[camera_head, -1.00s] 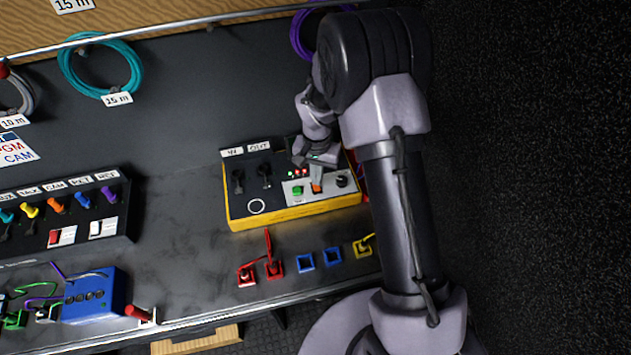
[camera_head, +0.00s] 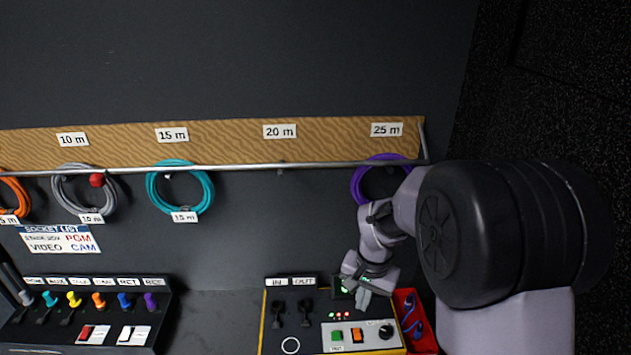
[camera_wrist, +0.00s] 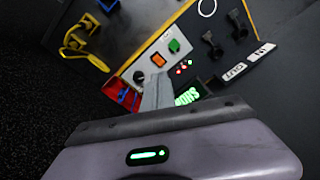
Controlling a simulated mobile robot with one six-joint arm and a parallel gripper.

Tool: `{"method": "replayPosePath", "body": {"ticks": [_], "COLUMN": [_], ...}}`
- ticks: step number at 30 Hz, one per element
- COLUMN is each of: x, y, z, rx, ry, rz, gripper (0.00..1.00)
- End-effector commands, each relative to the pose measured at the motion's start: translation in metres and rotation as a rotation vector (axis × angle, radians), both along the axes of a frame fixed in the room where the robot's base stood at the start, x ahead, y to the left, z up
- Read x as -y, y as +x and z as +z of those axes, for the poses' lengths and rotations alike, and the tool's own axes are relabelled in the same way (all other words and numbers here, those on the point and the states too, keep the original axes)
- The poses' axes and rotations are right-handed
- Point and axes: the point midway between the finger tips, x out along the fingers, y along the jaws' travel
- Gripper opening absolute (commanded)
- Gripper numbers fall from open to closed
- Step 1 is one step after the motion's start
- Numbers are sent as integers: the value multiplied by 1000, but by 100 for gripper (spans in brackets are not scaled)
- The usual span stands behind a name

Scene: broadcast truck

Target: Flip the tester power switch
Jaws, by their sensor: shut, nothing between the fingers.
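The tester (camera_head: 312,335) is a dark-topped box with a yellow edge, at the bottom of the head view. Its light panel carries an orange switch (camera_head: 357,335), a green button (camera_head: 336,336) and a black knob (camera_head: 386,332). Small red and green lights glow above the panel. My gripper (camera_head: 363,299) is shut and empty, above the back part of the tester. In the wrist view its fingers (camera_wrist: 157,92) point toward the panel, apart from the orange switch (camera_wrist: 158,61). They partly cover the lit green display (camera_wrist: 187,96). Which way the switch is tipped I cannot tell.
A red bin (camera_head: 417,318) stands right of the tester. A purple cable coil (camera_head: 364,181) hangs close behind my arm, and a teal coil (camera_head: 179,188) hangs further left. A patch panel (camera_head: 100,312) with coloured plugs is at lower left. Bare bench lies between.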

Motion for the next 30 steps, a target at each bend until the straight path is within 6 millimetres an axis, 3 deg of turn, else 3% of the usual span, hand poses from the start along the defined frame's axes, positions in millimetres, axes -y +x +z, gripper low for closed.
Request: {"method": "replayPosePath", "body": {"ticks": [3, 6, 9, 12, 17, 30], "x": [-8, -16, -24, -30, -33, -33], "y": [-57, -118, -172, -208, -229, -226], "z": [63, 95, 103, 100, 97, 100], "rx": [133, 238, 327, 389, 427, 415], "ry": [33, 60, 83, 98, 107, 110], "rz": [25, 54, 83, 106, 122, 106], "gripper": [0, 0, 0, 0, 0, 0]}}
